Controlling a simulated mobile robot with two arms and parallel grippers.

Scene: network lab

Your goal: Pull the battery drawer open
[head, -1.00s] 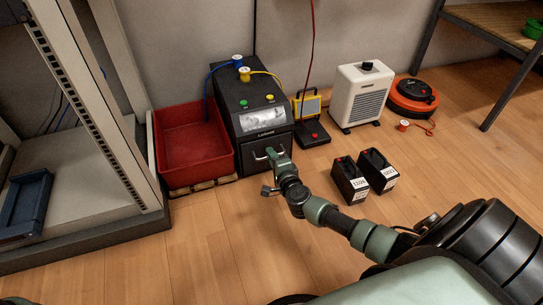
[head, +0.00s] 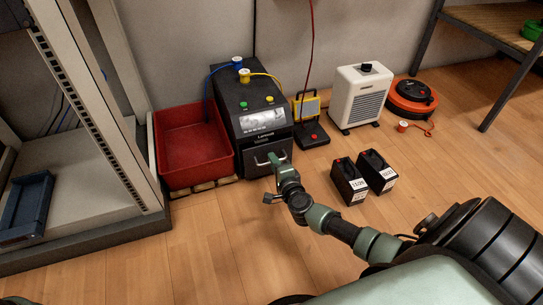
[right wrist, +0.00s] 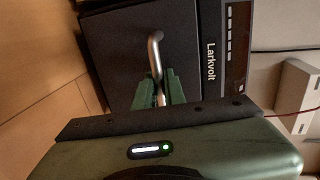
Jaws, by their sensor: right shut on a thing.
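The battery drawer (head: 251,166) is the dark lower front of a black Larkvolt unit (head: 233,92) standing on the floor by the wall. Its front carries a metal bar handle (head: 258,163), which also shows in the right wrist view (right wrist: 154,48). My right gripper (head: 273,160) is shut on the handle, its green fingers (right wrist: 158,92) on either side of the bar. The drawer looks shut or nearly so; a small gap cannot be told. My left gripper is not in view.
A red bin (head: 192,181) stands close on the left of the unit. A yellow work lamp (head: 309,106) stands close on its right. Two black batteries (head: 349,182) (head: 376,172) stand on the floor to the right. The floor before the drawer is clear except for my arm.

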